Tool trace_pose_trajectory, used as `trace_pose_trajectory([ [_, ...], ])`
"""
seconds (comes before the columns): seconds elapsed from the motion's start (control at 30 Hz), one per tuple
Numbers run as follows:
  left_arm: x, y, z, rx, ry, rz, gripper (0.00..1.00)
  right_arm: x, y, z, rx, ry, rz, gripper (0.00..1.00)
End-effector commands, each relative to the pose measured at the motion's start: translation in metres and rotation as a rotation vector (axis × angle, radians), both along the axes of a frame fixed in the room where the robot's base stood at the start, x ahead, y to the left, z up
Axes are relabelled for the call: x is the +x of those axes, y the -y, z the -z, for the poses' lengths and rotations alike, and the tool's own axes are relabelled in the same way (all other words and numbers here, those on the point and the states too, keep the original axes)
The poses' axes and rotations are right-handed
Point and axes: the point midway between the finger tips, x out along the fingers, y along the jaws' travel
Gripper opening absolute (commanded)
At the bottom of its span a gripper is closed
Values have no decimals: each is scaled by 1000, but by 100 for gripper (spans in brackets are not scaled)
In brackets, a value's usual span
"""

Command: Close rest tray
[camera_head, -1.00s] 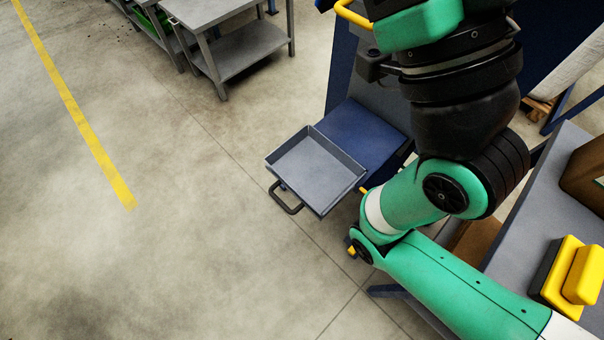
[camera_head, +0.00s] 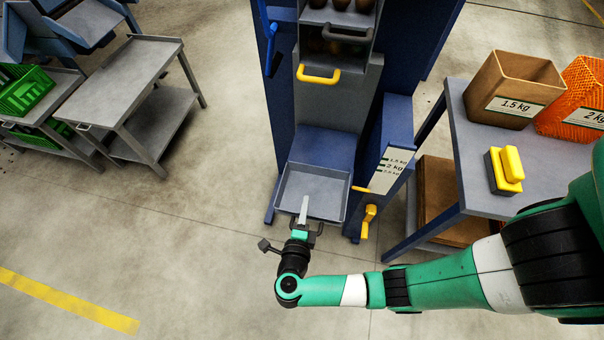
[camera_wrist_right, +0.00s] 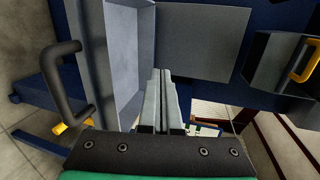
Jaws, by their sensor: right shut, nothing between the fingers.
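The grey rest tray (camera_head: 330,192) sticks out at the front of the blue machine, below a grey chute, and looks empty. Its dark handle (camera_head: 319,229) is mostly hidden behind my right gripper in the head view. My right gripper (camera_head: 304,203) is shut and empty, its pale fingers overlapping the tray's front wall in the picture. In the right wrist view, the fingers (camera_wrist_right: 162,98) lie beside the tray wall (camera_wrist_right: 95,45), with the handle (camera_wrist_right: 67,95) on the left, apart from them. Whether the fingers touch the tray I cannot tell. My left gripper is out of view.
A yellow chute handle (camera_head: 318,79) and a yellow lever (camera_head: 369,219) stick out from the machine. A table (camera_head: 462,178) on the right holds a brown bin (camera_head: 512,85), an orange bin (camera_head: 572,105) and a yellow-topped block (camera_head: 506,168). The floor in front is open.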

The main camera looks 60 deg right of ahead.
Motion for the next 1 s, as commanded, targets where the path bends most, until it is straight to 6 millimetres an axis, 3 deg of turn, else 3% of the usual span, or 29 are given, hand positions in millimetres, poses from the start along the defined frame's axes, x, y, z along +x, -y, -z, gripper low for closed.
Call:
trace_pose_trajectory([
  [0.1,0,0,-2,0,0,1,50,-21,2,13,15,-61,49,0],
  [0.37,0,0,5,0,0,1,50,-18,15,19,16,-58,55,0],
  [0.8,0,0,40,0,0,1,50,-1,100,46,15,-55,57,0],
  [1.0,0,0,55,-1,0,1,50,6,127,52,16,-54,53,0],
])
